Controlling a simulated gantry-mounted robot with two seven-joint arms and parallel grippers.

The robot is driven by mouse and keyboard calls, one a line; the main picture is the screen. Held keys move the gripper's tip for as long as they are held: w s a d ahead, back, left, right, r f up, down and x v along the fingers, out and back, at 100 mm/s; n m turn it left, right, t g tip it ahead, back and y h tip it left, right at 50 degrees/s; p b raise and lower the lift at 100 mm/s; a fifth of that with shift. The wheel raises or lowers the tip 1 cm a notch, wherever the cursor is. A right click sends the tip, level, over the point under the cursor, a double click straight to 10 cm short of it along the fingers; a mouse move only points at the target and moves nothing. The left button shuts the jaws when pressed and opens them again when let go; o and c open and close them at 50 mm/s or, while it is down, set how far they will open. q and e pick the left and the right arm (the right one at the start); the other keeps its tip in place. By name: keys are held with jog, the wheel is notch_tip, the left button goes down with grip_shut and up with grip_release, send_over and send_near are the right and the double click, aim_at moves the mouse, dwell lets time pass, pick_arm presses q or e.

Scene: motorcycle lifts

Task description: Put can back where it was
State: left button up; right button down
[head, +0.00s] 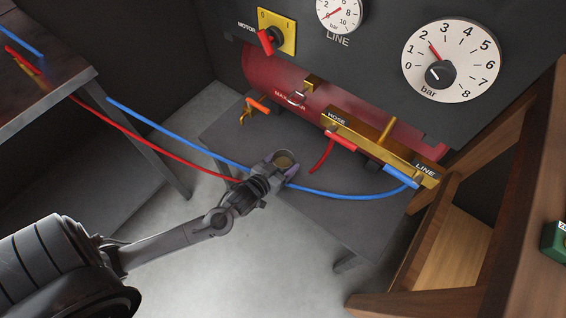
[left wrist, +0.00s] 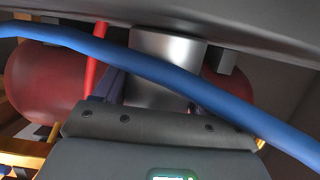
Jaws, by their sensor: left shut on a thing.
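I cannot tell whether the can touches the platform. My right gripper is in neither view.
The blue hose (head: 345,195) and a red hose (head: 150,145) run close by my left gripper. The red tank (head: 285,85) and a brass manifold (head: 375,145) stand behind. A wooden frame (head: 490,215) is at right, a dark table (head: 45,95) at left.

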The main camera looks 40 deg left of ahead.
pick_arm(q)
jog(key=o, duration=1.2)
jog(key=shift+f, duration=0.1)
jog(key=shift+s+r, duration=0.3)
jog(key=shift+s+d+r+m+g+h+p, duration=0.4)
jog(key=shift+s+d+r+g+p, duration=0.65)
jog(key=shift+s+g, duration=1.5)
jog(key=shift+s+d+r+m+g+h+p, duration=0.1)
jog(key=shift+s+d+r+m+g+p, duration=0.95)
jog(key=shift+s, duration=2.8)
jog(key=shift+s+d+r+m+g+h+p, duration=0.15)
jog(key=shift+s+d+r+g+p, duration=0.35)
jog(key=shift+s+d+r+g, duration=1.9)
jog(key=shift+s+a+f+t, duration=0.3)
jog(key=shift+s+f, duration=0.1)
jog(key=shift+f, duration=0.15)
jog(key=shift+s+a+f+t, duration=0.25)
jog(key=shift+s+f, duration=0.15)
jog(key=shift+f, duration=0.1)
